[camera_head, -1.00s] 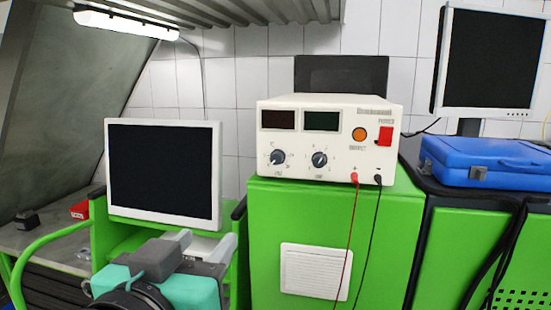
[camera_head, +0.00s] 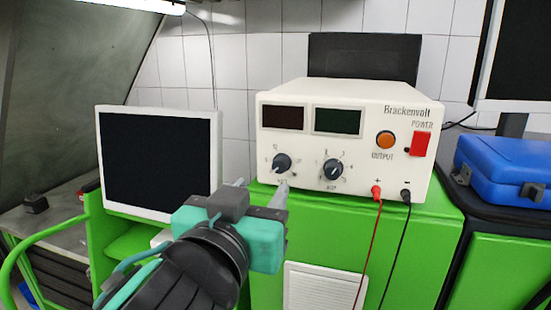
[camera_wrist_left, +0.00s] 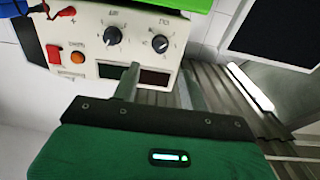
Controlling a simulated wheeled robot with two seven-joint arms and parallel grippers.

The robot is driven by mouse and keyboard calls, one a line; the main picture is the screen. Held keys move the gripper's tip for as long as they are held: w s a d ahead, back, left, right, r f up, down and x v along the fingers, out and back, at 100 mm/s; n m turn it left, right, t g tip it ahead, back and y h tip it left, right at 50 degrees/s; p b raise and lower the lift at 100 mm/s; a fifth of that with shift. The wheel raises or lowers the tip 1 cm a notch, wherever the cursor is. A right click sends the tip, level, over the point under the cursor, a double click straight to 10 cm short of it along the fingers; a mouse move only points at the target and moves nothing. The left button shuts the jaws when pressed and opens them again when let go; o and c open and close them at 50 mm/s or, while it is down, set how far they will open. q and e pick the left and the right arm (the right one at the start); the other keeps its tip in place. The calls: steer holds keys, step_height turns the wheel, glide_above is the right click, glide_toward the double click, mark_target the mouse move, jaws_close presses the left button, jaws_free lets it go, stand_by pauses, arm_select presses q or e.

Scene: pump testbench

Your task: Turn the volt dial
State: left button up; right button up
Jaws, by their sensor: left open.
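The volt dial (camera_head: 282,163) is the left of two dark round knobs on the front of a white Brackenvolt power supply (camera_head: 400,160). It also shows in the left wrist view (camera_wrist_left: 160,43), where the unit appears upside down. The small lettering under it is hard to read. The other knob (camera_head: 333,169) sits to its right. My left gripper (camera_head: 260,188) is open and empty, with its two grey fingers pointing toward the unit, just below and left of the volt dial. In the left wrist view the fingers (camera_wrist_left: 158,75) look apart from the dial. My right gripper is not in view.
A monitor (camera_head: 155,160) stands to the left, close to my gripper. Red and black leads (camera_head: 376,192) hang from the unit's lower right. A red power switch (camera_head: 420,144) and orange output button (camera_head: 385,140) are on its face. A blue case (camera_head: 500,170) lies right.

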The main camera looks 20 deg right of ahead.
mark_target(278, 166)
arm_select(q)
steer(key=p+x, duration=0.2)
steer(key=x, duration=0.5)
steer(key=shift+r+p, duration=0.1)
steer(key=shift+p, duration=0.25)
steer(key=shift+w+d, duration=0.35)
steer(key=shift+w, duration=0.25)
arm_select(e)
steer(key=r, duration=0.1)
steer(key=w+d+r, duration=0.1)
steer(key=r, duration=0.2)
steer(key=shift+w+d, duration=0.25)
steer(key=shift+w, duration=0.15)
arm_select(q)
steer(key=shift+d, duration=0.1)
steer(key=shift+c, duration=0.2)
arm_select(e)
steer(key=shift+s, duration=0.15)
arm_select(q)
steer(key=c, duration=0.7)
jaws_close()
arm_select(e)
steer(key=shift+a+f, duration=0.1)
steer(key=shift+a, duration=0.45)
